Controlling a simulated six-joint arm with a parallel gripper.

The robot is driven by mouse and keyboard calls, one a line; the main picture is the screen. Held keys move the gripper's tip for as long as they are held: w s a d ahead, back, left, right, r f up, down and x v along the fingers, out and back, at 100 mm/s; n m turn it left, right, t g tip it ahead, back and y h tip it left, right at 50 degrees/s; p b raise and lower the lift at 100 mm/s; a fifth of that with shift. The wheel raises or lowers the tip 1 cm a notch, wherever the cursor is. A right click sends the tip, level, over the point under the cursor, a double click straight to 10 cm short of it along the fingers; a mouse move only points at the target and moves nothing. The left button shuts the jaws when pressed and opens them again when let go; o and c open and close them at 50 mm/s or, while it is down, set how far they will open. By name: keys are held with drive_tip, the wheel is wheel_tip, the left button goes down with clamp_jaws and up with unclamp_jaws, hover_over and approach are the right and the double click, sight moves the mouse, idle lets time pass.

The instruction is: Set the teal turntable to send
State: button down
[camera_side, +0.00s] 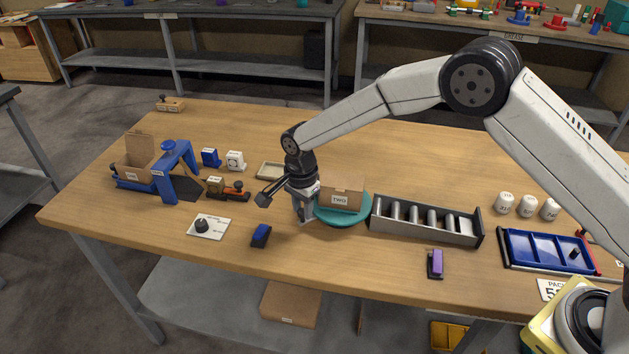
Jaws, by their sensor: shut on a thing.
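The teal turntable (341,220) sits mid-table, at the left end of a grey roller conveyor (425,221). A brown cardboard box (340,199) labelled TWO rests on it. My gripper (305,216) points down at the turntable's left edge and is shut there, with its fingers low near the tabletop. The fingers hide what lies between them; it appears to be the turntable's edge or a small part on it. I cannot read any send mark on the turntable from here.
A white plate with a black knob (208,226) and a blue-topped block (261,235) are left of the gripper. A blue frame (172,172) stands farther left. A purple-topped block (436,264), blue tray (545,250) and white canisters (528,206) are right. The table's back middle is clear.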

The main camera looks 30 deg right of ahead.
drive_tip(key=shift+w+r, duration=0.15)
drive_tip(key=shift+w, duration=0.05)
drive_tip(key=c, duration=0.6)
unclamp_jaws()
drive_tip(key=shift+o, duration=0.9)
drive_tip(key=shift+s, duration=0.1)
drive_tip(key=shift+r, duration=3.85)
drive_tip(key=shift+d, duration=0.1)
